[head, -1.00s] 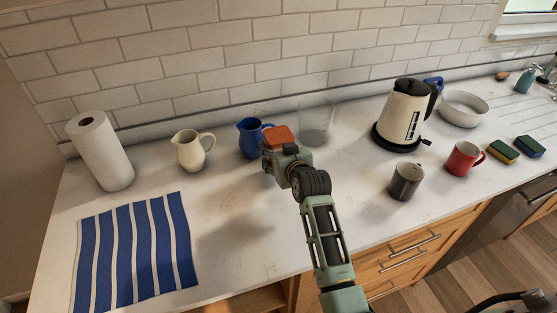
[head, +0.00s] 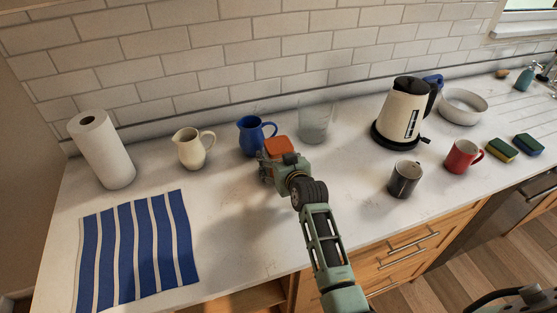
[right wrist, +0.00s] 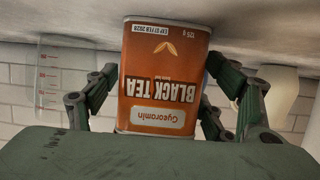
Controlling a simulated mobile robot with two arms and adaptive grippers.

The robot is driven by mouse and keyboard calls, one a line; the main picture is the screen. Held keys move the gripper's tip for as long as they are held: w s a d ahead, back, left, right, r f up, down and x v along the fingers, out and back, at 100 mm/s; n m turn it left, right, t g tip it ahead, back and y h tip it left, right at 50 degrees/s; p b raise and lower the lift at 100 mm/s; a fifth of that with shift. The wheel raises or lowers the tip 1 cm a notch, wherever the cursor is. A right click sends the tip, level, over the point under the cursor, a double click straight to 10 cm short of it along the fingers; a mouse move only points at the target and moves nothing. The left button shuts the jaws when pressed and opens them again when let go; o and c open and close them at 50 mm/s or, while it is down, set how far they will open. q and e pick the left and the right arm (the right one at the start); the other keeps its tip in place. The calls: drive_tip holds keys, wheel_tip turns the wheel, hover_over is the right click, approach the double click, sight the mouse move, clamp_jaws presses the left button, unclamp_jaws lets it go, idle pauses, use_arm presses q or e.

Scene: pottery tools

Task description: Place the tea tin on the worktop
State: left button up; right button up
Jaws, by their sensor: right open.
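The orange tea tin (head: 279,146) is at the middle of the worktop (head: 225,225), in front of the blue jug. In the right wrist view the tin (right wrist: 165,80) fills the middle, its label mostly upside down, its far end at the worktop surface. It appears to stand on the worktop, though my gripper hides its base in the head view. My right gripper (head: 272,160) is open around the tin, with one finger on each side of it. My left gripper is not in view.
Behind stand a cream jug (head: 193,148), a blue jug (head: 252,136) and a clear beaker (head: 314,122). To the right are a kettle (head: 402,115), a dark mug (head: 404,180) and a red mug (head: 462,157).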

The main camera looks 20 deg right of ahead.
drive_tip(key=shift+s, duration=0.15)
drive_tip(key=b+v, duration=0.1)
drive_tip(key=v, duration=1)
drive_tip(key=shift+s+r, duration=0.25)
drive_tip(key=shift+s, duration=0.1)
